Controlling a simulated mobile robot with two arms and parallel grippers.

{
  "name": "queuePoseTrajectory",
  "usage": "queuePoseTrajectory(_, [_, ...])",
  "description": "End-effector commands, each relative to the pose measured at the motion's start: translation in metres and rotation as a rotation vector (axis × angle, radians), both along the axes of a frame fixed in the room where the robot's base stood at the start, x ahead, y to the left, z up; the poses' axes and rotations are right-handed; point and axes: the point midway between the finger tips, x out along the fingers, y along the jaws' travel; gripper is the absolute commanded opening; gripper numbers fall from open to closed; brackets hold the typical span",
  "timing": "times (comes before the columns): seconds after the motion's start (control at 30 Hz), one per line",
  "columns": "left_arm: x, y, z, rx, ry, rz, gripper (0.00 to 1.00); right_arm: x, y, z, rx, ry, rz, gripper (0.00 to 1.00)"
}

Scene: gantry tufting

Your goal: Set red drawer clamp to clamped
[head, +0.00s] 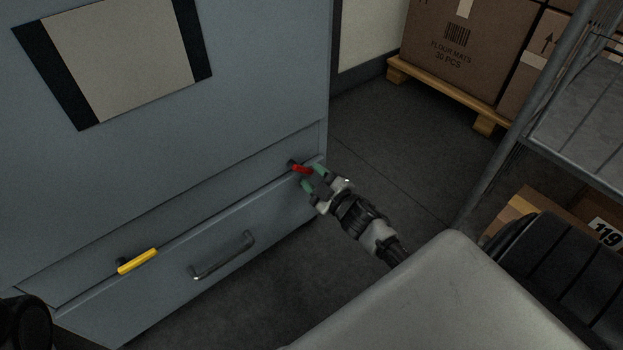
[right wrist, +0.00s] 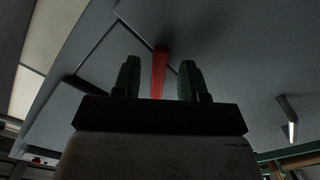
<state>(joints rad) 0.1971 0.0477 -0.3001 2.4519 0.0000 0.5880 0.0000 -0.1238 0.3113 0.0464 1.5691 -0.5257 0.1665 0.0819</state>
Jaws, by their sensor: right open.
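The red drawer clamp (head: 301,169) is a short red lever at the right end of the drawer's top edge on the grey cabinet. My right gripper (head: 310,177) is at it, with green fingertips open on either side of the lever. In the right wrist view the red clamp (right wrist: 159,72) stands between the two open fingers (right wrist: 158,80), with a gap on each side. The drawer (head: 170,262) looks shut. My left gripper is not in view; only a dark part of mine shows at the lower left.
A yellow clamp (head: 137,261) sits at the drawer's left end. A grey handle (head: 224,257) sticks out of the drawer front. A wire rack (head: 545,110) and cartons (head: 455,50) on a pallet stand at the right. The floor between is clear.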

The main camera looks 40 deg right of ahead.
Motion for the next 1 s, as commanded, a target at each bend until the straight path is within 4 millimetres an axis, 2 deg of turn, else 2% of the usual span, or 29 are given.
queuePoseTrajectory(0.13, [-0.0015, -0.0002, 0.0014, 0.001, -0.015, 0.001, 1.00, 0.0104, 0.0006, -0.0002, -0.001, -0.001, -0.001, 0.43])
queuePoseTrajectory(0.4, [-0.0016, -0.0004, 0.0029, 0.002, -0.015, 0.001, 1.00, 0.0118, 0.0008, 0.0006, 0.000, 0.001, -0.001, 0.43])
queuePoseTrajectory(0.47, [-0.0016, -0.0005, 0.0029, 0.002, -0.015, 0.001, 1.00, 0.0118, 0.0008, 0.0006, 0.001, 0.001, -0.001, 0.36])
queuePoseTrajectory(0.7, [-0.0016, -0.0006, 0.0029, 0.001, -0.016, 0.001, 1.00, 0.0116, 0.0009, 0.0006, 0.001, 0.001, -0.001, 0.00])
queuePoseTrajectory(1.0, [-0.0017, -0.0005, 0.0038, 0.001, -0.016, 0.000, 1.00, 0.0113, 0.0012, 0.0005, 0.006, 0.001, -0.001, 0.00])
